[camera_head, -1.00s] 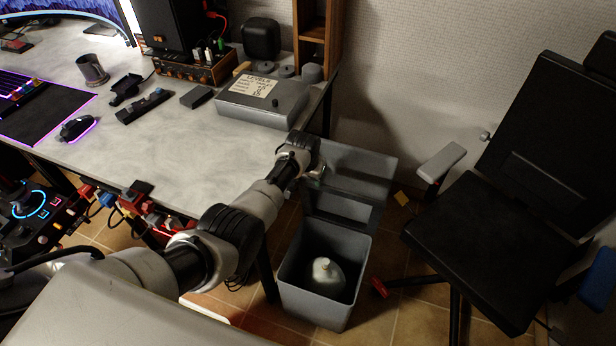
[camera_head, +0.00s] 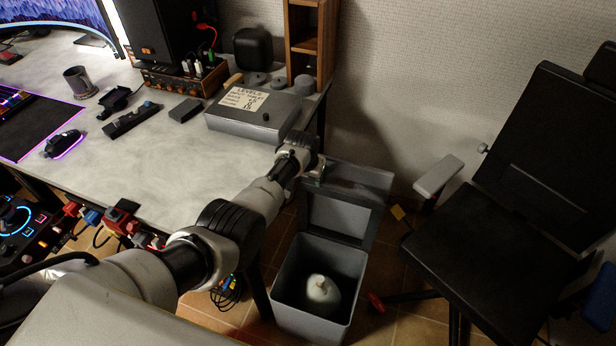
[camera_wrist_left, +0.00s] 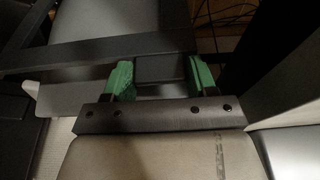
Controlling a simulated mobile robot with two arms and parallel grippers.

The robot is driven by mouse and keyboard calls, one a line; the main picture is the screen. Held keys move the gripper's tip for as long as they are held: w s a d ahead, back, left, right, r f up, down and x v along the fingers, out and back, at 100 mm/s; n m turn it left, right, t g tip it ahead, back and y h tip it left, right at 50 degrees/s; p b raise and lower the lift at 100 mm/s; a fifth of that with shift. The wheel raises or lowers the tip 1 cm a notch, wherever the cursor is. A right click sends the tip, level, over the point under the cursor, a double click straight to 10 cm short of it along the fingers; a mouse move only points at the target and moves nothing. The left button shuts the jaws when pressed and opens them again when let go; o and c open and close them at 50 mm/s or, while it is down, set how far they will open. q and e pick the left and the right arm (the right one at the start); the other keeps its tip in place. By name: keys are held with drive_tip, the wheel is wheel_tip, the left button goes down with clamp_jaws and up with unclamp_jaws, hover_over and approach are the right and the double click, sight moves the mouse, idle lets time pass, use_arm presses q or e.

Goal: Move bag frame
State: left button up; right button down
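The grey bin (camera_head: 287,295) stands open on the floor beside the desk, with a pale rounded bottle-like object (camera_head: 322,291) inside. Its dark bag frame (camera_head: 309,216), a rectangular ring, is tilted up at the bin's back edge, in front of the raised lid (camera_head: 372,178). My left gripper (camera_head: 317,176) is at the upper left of the frame. My right gripper is not in view.
The grey desk (camera_head: 200,165) runs close along the bin's left side, with a labelled metal box (camera_head: 240,118) near its corner. A black chair (camera_head: 490,240) with a grey armrest (camera_head: 438,176) stands to the right. Cables (camera_head: 228,292) lie under the desk.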

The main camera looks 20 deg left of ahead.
use_arm(q)
drive_tip(key=o, duration=0.3)
drive_tip(key=shift+o, duration=0.2)
drive_tip(key=shift+s+r+p, duration=0.1)
drive_tip(key=shift+r+p, duration=0.35)
drive_tip(key=shift+r, duration=0.15)
drive_tip(key=p+v, duration=0.2)
drive_tip(key=v, duration=0.7)
drive_tip(key=shift+r+p, duration=0.25)
drive_tip(key=shift+p, duration=0.15)
drive_tip(key=shift+s, duration=0.15)
